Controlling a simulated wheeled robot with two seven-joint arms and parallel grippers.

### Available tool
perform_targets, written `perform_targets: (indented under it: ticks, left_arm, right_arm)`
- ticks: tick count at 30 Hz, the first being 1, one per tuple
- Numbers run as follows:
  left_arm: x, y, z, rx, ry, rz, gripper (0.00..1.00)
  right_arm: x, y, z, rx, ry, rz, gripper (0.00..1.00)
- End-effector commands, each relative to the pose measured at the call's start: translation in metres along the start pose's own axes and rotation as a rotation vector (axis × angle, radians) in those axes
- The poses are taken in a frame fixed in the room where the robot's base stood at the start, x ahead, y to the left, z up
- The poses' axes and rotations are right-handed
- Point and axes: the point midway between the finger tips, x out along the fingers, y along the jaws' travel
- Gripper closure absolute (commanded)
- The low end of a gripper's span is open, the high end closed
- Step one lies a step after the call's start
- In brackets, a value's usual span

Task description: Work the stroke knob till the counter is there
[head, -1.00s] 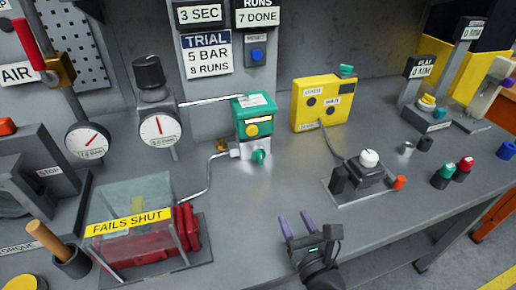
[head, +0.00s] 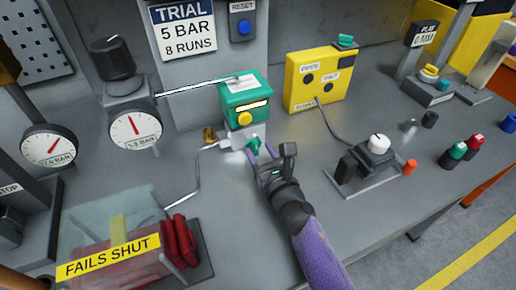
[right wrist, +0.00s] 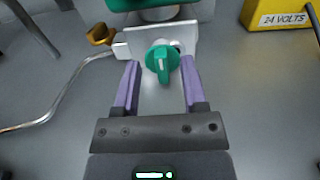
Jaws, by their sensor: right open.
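The green knob (head: 254,144) sits on the front of a pale metal block (head: 228,143) under the green actuator box (head: 246,98). In the right wrist view the knob (right wrist: 162,62) has its white-marked grip close to upright. My right gripper (head: 262,152) is open in front of it. In the right wrist view its purple fingers (right wrist: 159,80) stand to the left and right of the knob, with gaps visible. The run counter is out of the head view. A sign (head: 186,32) reads trial, 5 bar, 8 runs. My left gripper is not in view.
A round gauge (head: 135,130) under a black knob (head: 112,58) stands left of the actuator. A clear "fails shut" cover (head: 110,215) stands front left. A yellow box (head: 318,80) and a white-knobbed black unit (head: 372,160) stand right.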

Motion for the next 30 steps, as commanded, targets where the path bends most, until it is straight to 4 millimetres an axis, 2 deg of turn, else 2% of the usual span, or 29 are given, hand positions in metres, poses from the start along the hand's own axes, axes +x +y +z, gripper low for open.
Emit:
perform_targets:
  ticks: [5,13,14,21,30]
  left_arm:
    - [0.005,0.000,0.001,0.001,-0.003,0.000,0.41]
    - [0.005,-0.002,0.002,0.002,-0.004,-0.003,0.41]
    - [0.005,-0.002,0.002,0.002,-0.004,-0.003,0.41]
    - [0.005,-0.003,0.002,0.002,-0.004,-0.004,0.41]
    - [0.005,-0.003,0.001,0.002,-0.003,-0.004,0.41]
  right_arm:
    - [0.015,0.000,-0.001,0.000,0.001,-0.001,0.46]
    - [0.017,0.000,0.000,0.000,0.000,-0.001,0.46]
    - [0.017,0.000,0.000,0.000,0.000,-0.001,0.50]
    - [0.016,0.000,0.000,0.000,0.000,-0.001,1.00]
    - [0.016,0.000,0.000,0.004,0.001,0.000,1.00]
